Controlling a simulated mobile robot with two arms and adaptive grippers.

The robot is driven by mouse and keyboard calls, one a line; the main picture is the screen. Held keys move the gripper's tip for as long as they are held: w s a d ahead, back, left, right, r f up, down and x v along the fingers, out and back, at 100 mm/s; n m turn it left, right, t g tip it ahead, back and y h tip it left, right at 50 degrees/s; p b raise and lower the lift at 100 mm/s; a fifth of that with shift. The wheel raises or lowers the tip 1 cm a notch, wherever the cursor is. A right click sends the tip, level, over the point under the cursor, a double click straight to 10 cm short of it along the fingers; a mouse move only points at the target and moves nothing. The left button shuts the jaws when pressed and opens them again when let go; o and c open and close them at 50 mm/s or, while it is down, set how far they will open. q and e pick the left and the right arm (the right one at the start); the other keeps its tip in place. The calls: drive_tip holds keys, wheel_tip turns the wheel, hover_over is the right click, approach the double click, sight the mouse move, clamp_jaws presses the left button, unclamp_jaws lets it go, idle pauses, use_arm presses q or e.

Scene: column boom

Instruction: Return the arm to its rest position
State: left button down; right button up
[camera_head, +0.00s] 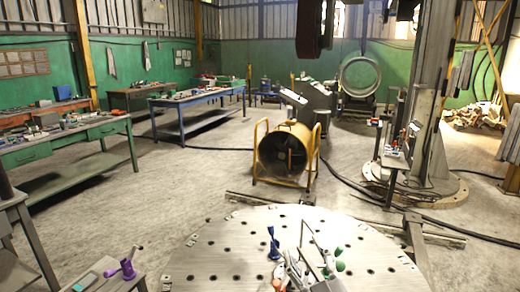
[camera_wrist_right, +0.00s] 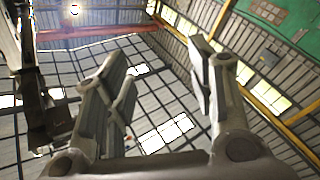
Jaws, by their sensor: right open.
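My right gripper (camera_head: 314,262) appears as grey metal parts low in the middle of the head view, in front of the round perforated table. It overlaps small items there, so its outline is hard to make out. In the right wrist view, my right gripper (camera_wrist_right: 164,68) is open, its two grey fingers well apart with nothing between them. Behind the fingers are the roof panels and bright skylights, so the gripper points upward. My left gripper is not in view.
The round metal table (camera_head: 215,255) carries a blue tool (camera_head: 273,243) and green-topped items (camera_head: 338,266). A yellow-framed drum fan (camera_head: 285,153) stands behind it. A side bench with a purple clamp (camera_head: 127,266) is at lower left. Open floor (camera_head: 190,190) lies between.

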drive_tip(key=s+d+f+m+g+h, duration=0.2)
drive_tip(key=d+f, duration=0.1)
drive_tip(key=f, duration=0.3)
drive_tip(key=s+d+f+m+g+h, duration=0.2)
drive_tip(key=s+d+f, duration=0.1)
drive_tip(key=f, duration=0.2)
drive_tip(key=s+d+f+m+g, duration=0.1)
drive_tip(key=s+d+f+g, duration=0.1)
drive_tip(key=s+f+g, duration=0.45)
drive_tip(key=s+d+f+g, duration=0.1)
drive_tip(key=s+f, duration=0.3)
drive_tip(key=s, duration=0.6)
drive_tip(key=s+d+f+m+g, duration=0.1)
drive_tip(key=s+d+f+g, duration=0.1)
drive_tip(key=s+f+g, duration=0.45)
wheel_tip(320, 180, down, 27)
drive_tip(key=s+t+b, duration=0.1)
drive_tip(key=s+b, duration=0.1)
drive_tip(key=s, duration=0.1)
drive_tip(key=s+d+f+g+b, duration=0.1)
drive_tip(key=s+d+f+b, duration=0.1)
drive_tip(key=s+f, duration=1.4)
wheel_tip(320, 180, down, 2)
drive_tip(key=shift+s+d+f+h, duration=0.15)
drive_tip(key=shift+d+f+h, duration=0.1)
drive_tip(key=shift+h, duration=0.15)
drive_tip(key=shift+s, duration=0.1)
